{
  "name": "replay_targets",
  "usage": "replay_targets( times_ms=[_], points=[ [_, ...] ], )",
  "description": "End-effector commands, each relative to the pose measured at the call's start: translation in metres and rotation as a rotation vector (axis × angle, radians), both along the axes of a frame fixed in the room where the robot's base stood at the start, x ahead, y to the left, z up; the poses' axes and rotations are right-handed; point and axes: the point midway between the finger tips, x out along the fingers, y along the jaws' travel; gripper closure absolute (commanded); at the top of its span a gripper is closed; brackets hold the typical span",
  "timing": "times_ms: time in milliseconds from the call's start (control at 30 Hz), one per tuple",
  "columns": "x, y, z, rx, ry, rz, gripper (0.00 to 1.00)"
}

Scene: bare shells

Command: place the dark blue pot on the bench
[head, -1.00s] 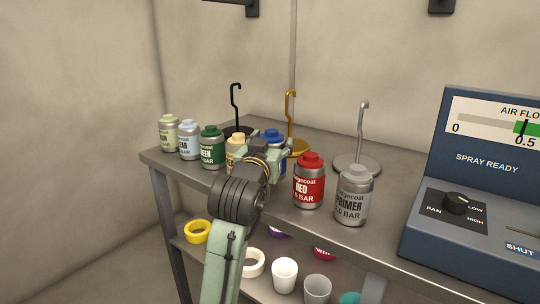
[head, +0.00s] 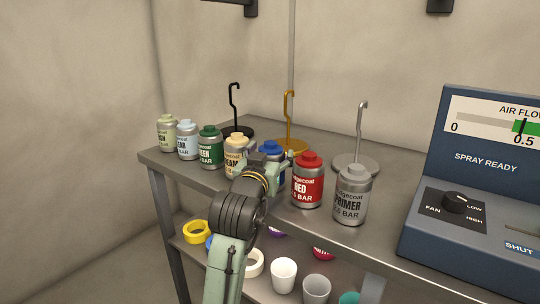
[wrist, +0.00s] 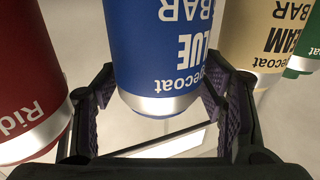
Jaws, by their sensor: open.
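The dark blue pot (head: 271,149) is a can with a blue cap, upright on the metal bench (head: 325,228) between the cream and red cans. Its lower body is partly hidden by my gripper in the head view. My gripper (head: 270,163) is open at the near side of the pot.
The red can (head: 308,182) stands close on the right, the cream can (head: 236,152) close on the left. A grey primer can (head: 351,196), green can (head: 210,148) and hooked stands, including a gold one (head: 290,146), are nearby. A blue control box (head: 455,250) fills the right.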

Motion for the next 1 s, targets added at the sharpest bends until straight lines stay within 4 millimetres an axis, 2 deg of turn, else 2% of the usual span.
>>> replay_targets(
  times_ms=[167,500,700,1000],
  points=[
    [-0.008,0.002,0.003,0.0,-0.001,0.001,0.35],
    [-0.077,0.019,0.003,0.0,-0.003,0.002,0.35],
    [-0.107,0.026,0.003,0.0,-0.002,0.002,0.35],
    [-0.117,0.028,0.003,0.0,0.001,0.0,0.35]
  ],
)
